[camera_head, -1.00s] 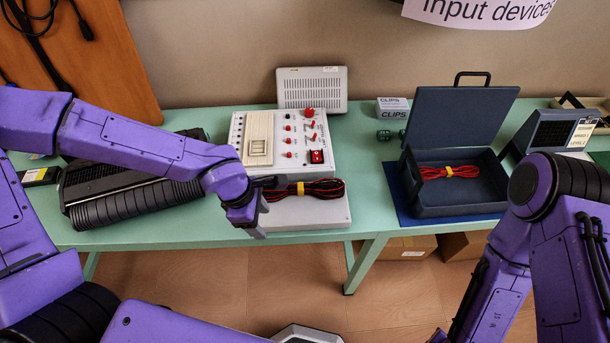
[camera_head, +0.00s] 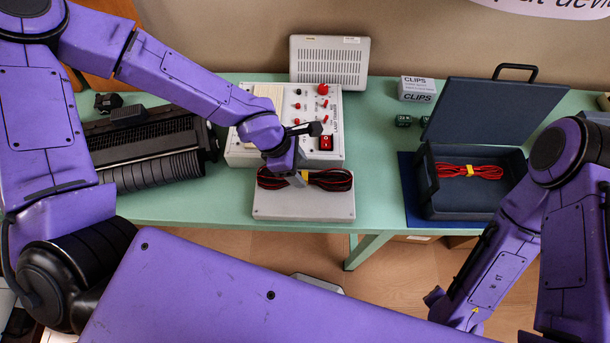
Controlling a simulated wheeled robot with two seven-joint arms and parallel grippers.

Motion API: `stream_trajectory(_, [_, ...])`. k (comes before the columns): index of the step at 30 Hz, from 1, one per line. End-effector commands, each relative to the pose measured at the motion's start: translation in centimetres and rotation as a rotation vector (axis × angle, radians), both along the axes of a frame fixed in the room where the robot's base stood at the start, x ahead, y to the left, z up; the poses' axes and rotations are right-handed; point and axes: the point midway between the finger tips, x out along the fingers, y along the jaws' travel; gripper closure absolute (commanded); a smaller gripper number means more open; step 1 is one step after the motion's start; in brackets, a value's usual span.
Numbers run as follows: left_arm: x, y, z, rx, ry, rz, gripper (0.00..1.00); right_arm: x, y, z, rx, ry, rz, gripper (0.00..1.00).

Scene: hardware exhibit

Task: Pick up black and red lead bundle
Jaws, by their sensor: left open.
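The black and red lead bundle (camera_head: 332,181) has a yellow tie and lies across the pale grey slab of the bench unit (camera_head: 303,209), below its control panel. My left gripper (camera_head: 304,156) is over the bundle's middle with its jaws open. One grey finger reaches down on the near side by the tie, and a dark finger shows on the far side. The gripper and wrist hide the bundle's middle; its loops show on both sides. I cannot tell whether the fingers touch it. My right arm is at the right, and its gripper does not show.
A red lead bundle (camera_head: 468,171) with a yellow tie lies in an open dark case (camera_head: 468,209) on a blue mat. A black ribbed device (camera_head: 160,165) stands left. A grey vented box (camera_head: 328,62) and a CLIPS box (camera_head: 417,88) are behind. Green tabletop is clear between unit and case.

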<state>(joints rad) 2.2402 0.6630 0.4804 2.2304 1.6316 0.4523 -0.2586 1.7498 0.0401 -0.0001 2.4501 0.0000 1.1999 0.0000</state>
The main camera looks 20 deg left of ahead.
Motion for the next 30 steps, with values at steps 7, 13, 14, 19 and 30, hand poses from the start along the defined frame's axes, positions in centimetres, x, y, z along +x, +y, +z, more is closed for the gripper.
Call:
stream_trajectory(7, [0.2,-0.9,-2.7,0.001,0.001,0.003,0.4,0.0,0.0,-0.6,0.0,0.0,0.0,0.57])
stream_trajectory(13, [0.2,-0.9,-2.6,0.0,0.001,0.004,0.53,0.0,0.0,-0.6,0.0,0.0,0.0,0.57])
stream_trajectory(14, [0.2,-0.9,-2.6,0.0,0.001,0.004,0.63,0.0,0.0,-0.6,0.0,0.0,0.0,0.57])
stream_trajectory(19, [0.2,-0.9,-2.6,0.0,0.0,0.004,1.0,0.0,0.0,-0.6,0.0,0.0,0.0,0.57])
stream_trajectory(30, [0.3,-0.9,-1.3,-0.001,-0.003,0.006,1.0,0.0,0.0,-0.2,0.0,0.0,0.0,0.57])
